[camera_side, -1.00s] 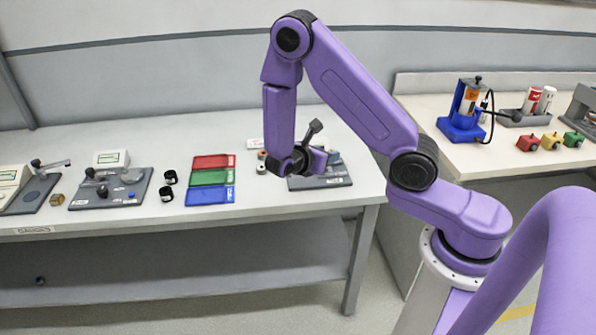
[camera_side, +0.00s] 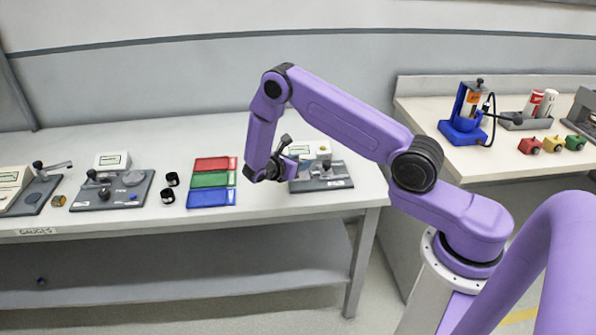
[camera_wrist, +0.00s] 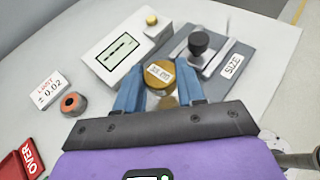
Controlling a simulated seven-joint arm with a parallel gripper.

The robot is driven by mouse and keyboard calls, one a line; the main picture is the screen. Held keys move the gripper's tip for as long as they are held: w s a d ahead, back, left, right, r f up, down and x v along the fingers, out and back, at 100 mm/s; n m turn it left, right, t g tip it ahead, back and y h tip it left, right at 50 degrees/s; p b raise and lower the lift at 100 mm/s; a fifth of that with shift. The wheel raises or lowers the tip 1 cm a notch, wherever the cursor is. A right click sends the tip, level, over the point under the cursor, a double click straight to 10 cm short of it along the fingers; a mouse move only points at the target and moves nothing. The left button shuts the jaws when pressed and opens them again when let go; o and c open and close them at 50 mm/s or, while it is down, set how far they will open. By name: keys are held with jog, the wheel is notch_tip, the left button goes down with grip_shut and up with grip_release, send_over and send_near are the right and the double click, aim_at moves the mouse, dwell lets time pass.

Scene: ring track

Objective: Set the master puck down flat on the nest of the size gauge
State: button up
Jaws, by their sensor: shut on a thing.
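The master puck (camera_wrist: 158,76) is a brass disc with a white label, held between the blue fingers of my gripper (camera_wrist: 160,94) in the wrist view. The size gauge is a grey plate (camera_wrist: 262,62) marked SIZE, with a white display box (camera_wrist: 117,52) and a black knob (camera_wrist: 198,42) on a slide. The puck appears over the gauge's near edge, beside the display box. Its height is hard to tell and the nest is not clearly seen. In the side view my gripper (camera_side: 276,172) is at the left end of the gauge (camera_side: 325,180); the puck is hidden there.
A limit card (camera_wrist: 50,92) and a ring with an orange bore (camera_wrist: 73,103) lie left of the gauge in the wrist view. Red (camera_side: 215,163), green (camera_side: 212,179) and blue (camera_side: 211,197) trays lie left of my gripper. Another gauge (camera_side: 112,190) stands further left.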

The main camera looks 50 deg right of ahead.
jog(key=shift+w+f, duration=0.1)
jog(key=shift+f, duration=1.55)
jog(key=shift+f, duration=0.1)
jog(key=o, duration=1.2)
jog(key=shift+c, duration=0.2)
jog(key=shift+a+r, duration=0.25)
jog(key=v, duration=1.1)
jog(key=shift+a+r, duration=0.1)
jog(key=shift+a, duration=0.2)
